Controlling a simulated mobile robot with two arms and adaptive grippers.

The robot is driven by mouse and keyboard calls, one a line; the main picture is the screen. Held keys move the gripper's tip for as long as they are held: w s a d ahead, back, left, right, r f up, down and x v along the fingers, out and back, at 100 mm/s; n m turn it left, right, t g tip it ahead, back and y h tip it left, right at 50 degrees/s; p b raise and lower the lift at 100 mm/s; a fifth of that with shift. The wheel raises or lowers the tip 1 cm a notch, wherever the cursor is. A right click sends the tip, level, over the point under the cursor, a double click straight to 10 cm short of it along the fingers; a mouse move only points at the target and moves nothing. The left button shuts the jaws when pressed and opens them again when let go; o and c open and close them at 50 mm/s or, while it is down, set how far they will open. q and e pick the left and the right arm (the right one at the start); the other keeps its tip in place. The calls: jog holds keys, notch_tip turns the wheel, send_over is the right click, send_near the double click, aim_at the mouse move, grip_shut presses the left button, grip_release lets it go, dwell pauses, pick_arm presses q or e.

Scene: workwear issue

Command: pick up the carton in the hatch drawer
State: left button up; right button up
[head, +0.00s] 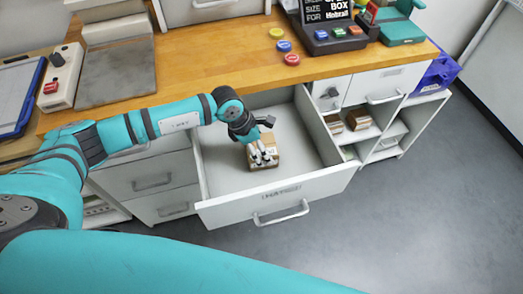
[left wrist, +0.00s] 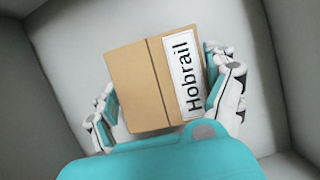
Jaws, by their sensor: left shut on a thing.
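The hatch drawer (head: 220,172) is pulled open below the wooden counter in the head view. A small brown carton (head: 264,164) is inside it. In the left wrist view the carton (left wrist: 140,85) bears a white label reading "Hobrail". My left gripper (head: 262,152) reaches down into the drawer from above. In the left wrist view its fingers (left wrist: 165,95) lie on either side of the carton, shut on it. The grey drawer floor (left wrist: 75,75) shows around the carton. Whether the carton touches the floor I cannot tell. My right gripper is not in view.
On the counter (head: 190,65) stand a dark display unit (head: 330,30) reading "BOX FOR Hobrail" and several coloured discs (head: 284,46). Open shelves (head: 375,135) with small boxes and a blue crate (head: 438,72) are at right. The grey floor (head: 420,220) in front is clear.

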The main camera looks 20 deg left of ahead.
pick_arm(q)
jog(key=shift+c, duration=0.7)
